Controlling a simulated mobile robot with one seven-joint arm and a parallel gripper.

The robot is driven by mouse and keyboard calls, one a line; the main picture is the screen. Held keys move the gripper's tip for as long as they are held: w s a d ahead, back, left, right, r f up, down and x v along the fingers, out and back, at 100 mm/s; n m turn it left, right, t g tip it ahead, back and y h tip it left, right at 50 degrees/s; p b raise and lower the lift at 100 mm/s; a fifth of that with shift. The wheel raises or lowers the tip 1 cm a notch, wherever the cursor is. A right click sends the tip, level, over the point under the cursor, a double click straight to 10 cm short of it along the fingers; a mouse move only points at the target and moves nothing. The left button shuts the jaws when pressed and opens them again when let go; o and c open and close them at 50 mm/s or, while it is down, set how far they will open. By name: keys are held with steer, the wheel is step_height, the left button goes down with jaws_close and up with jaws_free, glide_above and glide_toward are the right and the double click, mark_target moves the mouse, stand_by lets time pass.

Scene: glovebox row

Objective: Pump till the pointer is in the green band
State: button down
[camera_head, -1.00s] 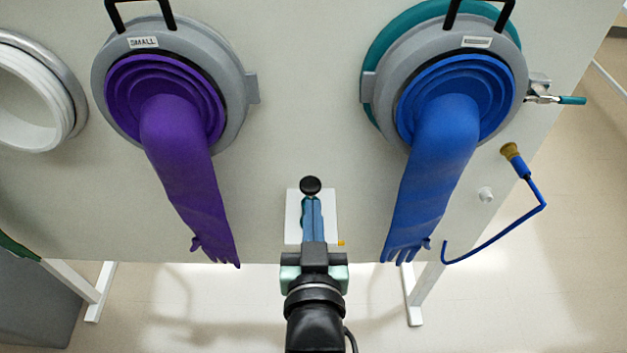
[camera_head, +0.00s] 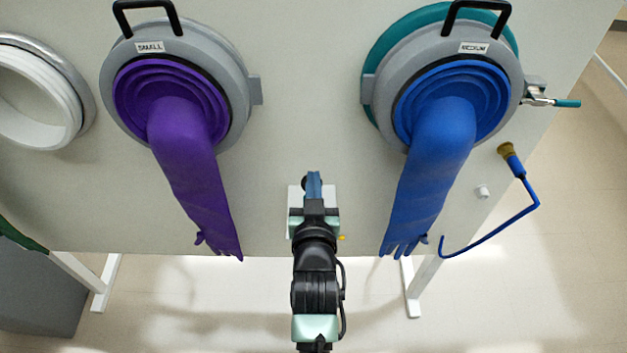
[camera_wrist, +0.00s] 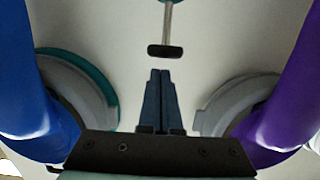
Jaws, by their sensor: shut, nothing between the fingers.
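A pump handle with a black grip (camera_wrist: 165,51) on a bright metal rod (camera_wrist: 166,25) shows at the top of the wrist view. A bit of teal shows at the rod's far end. In the head view only a dark edge of the grip (camera_head: 305,184) shows beside my fingers, in front of a white plate (camera_head: 331,192) on the panel. My gripper (camera_head: 313,176) is shut and empty. In the wrist view its fingertips (camera_wrist: 160,74) point at the grip, with an apparent gap between. I see no gauge, pointer or green band.
A purple glove (camera_head: 190,165) hangs from the left port and a blue glove (camera_head: 430,165) from the right port, one each side of my arm. A blue bent hose or wand (camera_head: 515,225) is at the right. A white round port (camera_head: 72,115) is at far left.

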steer(key=shift+f, duration=0.4)
